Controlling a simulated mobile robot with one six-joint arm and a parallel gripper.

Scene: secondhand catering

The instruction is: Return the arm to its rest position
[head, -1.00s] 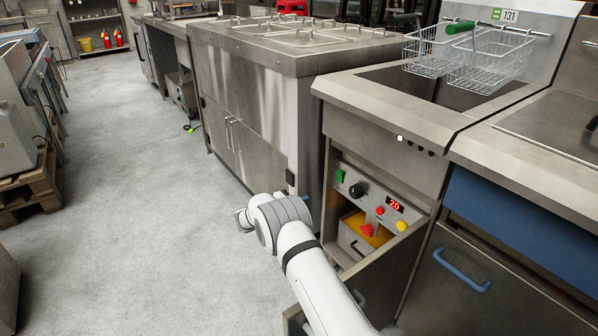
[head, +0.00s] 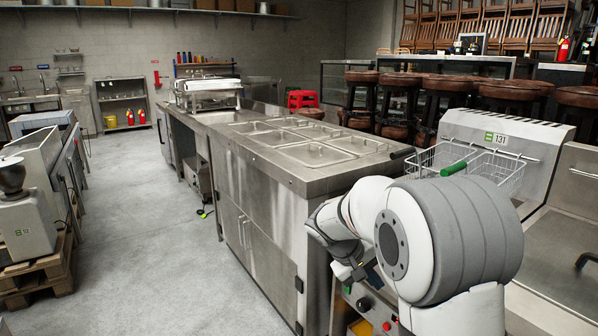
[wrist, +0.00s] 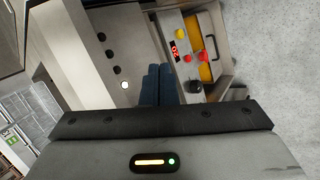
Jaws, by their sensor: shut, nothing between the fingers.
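My arm (head: 450,240) is folded up large at the lower right of the head view, in front of the fryer. My gripper (wrist: 158,72) shows in the wrist view as two blue fingers pressed together with nothing between them. In the head view its dark end is small and partly hidden beside my wrist. The fryer's control panel (wrist: 187,56), with a red display, coloured buttons and a black knob, lies beyond the fingertips, apart from them. In the head view my arm hides most of that panel.
Wire fryer baskets (head: 470,165) with a green handle hang behind my arm. A steel counter with lidded wells (head: 300,150) stands left of it. The grey floor (head: 150,250) between is clear.

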